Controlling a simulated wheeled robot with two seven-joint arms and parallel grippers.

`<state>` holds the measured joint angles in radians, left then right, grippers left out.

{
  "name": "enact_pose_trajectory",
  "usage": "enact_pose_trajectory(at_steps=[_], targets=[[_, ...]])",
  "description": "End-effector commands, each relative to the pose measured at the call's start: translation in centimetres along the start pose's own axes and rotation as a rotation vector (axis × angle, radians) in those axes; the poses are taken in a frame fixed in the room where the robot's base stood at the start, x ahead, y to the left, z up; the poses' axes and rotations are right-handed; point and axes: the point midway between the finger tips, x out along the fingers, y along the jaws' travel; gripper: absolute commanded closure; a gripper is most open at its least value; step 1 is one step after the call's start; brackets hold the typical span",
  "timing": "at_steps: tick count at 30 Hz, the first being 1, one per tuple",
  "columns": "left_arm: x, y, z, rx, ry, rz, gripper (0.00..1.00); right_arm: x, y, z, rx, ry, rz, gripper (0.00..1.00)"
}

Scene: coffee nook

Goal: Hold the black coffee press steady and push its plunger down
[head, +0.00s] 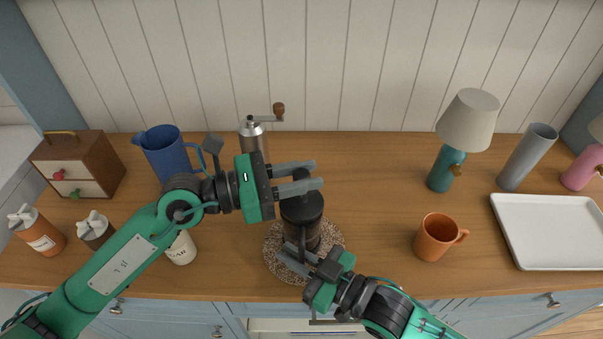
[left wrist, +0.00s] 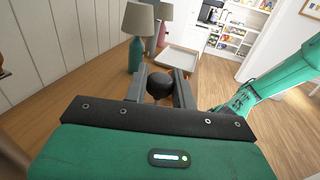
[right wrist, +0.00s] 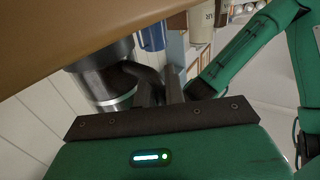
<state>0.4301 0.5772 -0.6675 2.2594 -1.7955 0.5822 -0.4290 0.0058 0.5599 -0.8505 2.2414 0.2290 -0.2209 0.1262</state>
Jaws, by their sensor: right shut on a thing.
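The black coffee press (head: 302,225) stands upright on a round woven mat (head: 276,262). My left gripper (head: 312,175) is above the press with its fingers apart. In the left wrist view the round black plunger knob (left wrist: 160,86) lies between those fingers; I cannot tell whether they touch it. My right gripper (head: 292,256) is low at the near side of the press, shut on its handle (head: 302,242). In the right wrist view the press (right wrist: 105,85) is at the left and its dark handle (right wrist: 146,76) runs into the fingers. My left gripper partly hides the press's top.
A metal grinder (head: 252,137) and blue jug (head: 166,152) stand behind and left. A cream canister (head: 182,248) is partly behind my left arm. An orange mug (head: 436,237), teal lamp (head: 442,168) and white tray (head: 548,232) are right. Counter between press and mug is clear.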

Motion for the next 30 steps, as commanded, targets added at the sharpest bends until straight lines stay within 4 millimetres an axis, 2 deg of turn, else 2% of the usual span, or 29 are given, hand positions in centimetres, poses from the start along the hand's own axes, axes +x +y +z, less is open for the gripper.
enact_pose_trajectory(at_steps=[5,12,15,23,24,27,30], targets=[[0.0,0.1,-0.1,0.0,0.0,0.001,1.0,0.0,0.0,0.0,0.0,0.001,0.0,1.0],[0.0,0.1,-3.2,-0.004,0.004,0.0,1.0,0.0,0.0,-0.1,0.0,0.001,0.0,1.0],[0.0,0.1,-3.9,-0.003,0.003,0.001,1.0,0.0,0.0,-0.1,0.0,0.002,-0.001,1.0],[0.0,0.0,-4.2,-0.003,0.008,0.0,1.0,0.0,-0.1,-0.1,0.0,0.003,-0.001,1.0],[0.0,0.0,-4.3,-0.003,0.009,0.0,0.71,0.0,-0.1,-0.1,0.0,0.003,-0.001,1.0],[0.0,0.1,-4.2,-0.002,0.007,0.0,0.53,0.0,-0.1,-0.1,0.0,0.004,-0.001,1.0],[0.0,0.0,-4.1,-0.002,0.005,0.0,0.53,0.0,0.0,-0.1,0.0,0.003,-0.001,1.0]])
